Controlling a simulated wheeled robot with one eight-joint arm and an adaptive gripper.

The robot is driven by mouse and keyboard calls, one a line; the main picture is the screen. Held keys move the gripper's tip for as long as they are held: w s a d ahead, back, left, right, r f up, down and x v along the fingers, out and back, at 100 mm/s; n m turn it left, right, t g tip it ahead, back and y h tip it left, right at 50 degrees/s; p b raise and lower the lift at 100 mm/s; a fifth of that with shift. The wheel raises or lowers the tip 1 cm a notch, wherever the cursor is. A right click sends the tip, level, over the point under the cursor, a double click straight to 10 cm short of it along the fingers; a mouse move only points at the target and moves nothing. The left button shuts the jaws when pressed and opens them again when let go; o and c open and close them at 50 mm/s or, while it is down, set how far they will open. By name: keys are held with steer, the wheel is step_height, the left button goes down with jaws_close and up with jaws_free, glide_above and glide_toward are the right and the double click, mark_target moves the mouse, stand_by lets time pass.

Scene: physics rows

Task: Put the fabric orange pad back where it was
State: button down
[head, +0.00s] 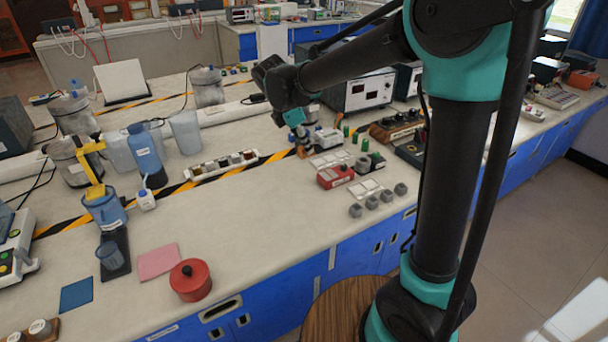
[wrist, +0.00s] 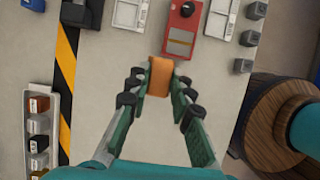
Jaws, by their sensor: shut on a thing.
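My gripper (wrist: 160,82) is shut on the orange pad (wrist: 160,76), which stands out between the two fingertips in the wrist view. In the head view my gripper (head: 301,146) is over the far middle of the bench, and a small orange patch of the pad (head: 301,153) shows below it. I cannot tell whether the pad touches the bench top. A pink pad (head: 158,262) and a blue pad (head: 76,294) lie flat at the near left of the bench, well away from my gripper.
A red box (head: 335,177) with white trays (head: 367,189) and several grey blocks (head: 386,196) stands right of my gripper. The bench middle is clear.

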step_height(320, 180, down, 11)
steer(key=shift+f, duration=0.2)
stand_by(0.3)
steer(key=shift+f, duration=0.15)
steer(key=c, duration=1.3)
jaws_free()
steer(key=shift+c, duration=0.2)
steer(key=v, duration=1.2)
steer(key=shift+s, duration=0.15)
